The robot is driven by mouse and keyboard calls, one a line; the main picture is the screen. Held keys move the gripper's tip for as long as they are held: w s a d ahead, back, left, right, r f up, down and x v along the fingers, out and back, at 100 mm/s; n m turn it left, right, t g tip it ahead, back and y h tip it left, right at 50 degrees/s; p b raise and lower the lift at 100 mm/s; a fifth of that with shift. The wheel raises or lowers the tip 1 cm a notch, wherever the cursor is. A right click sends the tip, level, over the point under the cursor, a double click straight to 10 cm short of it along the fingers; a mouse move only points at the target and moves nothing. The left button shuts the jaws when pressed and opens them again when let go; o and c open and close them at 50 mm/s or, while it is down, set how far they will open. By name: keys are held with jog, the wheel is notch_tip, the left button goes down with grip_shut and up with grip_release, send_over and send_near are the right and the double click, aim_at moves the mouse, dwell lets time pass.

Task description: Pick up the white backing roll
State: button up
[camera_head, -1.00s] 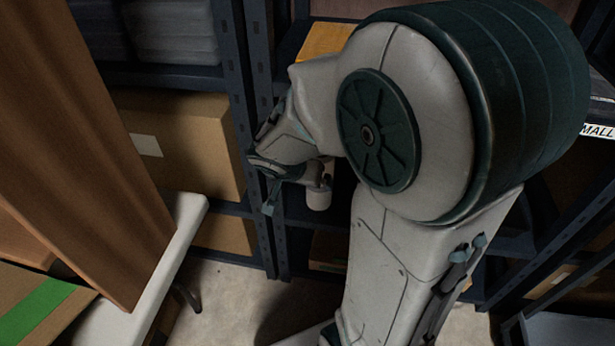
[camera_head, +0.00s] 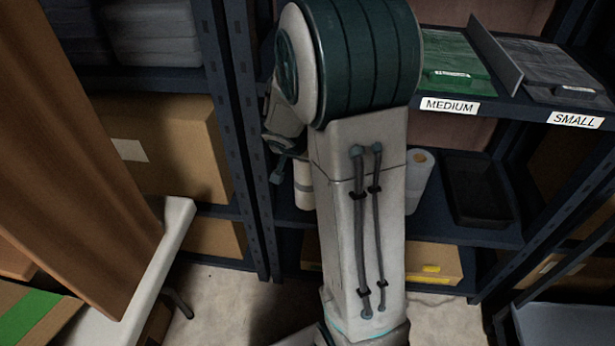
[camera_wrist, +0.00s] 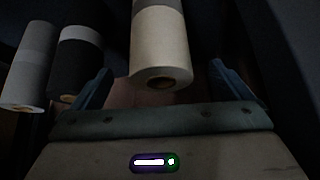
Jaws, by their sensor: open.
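A white roll (camera_wrist: 160,45) stands out in the wrist view, its upper part greyish and its near end showing a dark core hole. My gripper (camera_wrist: 162,84) is open, with one blue finger on each side of the roll's near end and visible gaps on both sides. In the head view a white roll (camera_head: 303,187) stands on the shelf just left of my arm, partly hidden by it. My gripper (camera_head: 280,168) is beside that roll's top and mostly hidden behind my arm.
Another pale roll (camera_head: 420,178) and a black tray (camera_head: 478,190) are on the shelf right of my arm. A shelf post (camera_head: 245,150) and a cardboard box (camera_head: 165,155) are left.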

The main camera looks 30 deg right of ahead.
jog(key=shift+w+d, duration=0.3)
jog(key=shift+d, duration=0.05)
jog(key=b+x, duration=0.1)
jog(key=x, duration=0.4)
jog(key=shift+w, duration=0.1)
jog(key=c, duration=1.7)
jog(key=shift+r, duration=0.1)
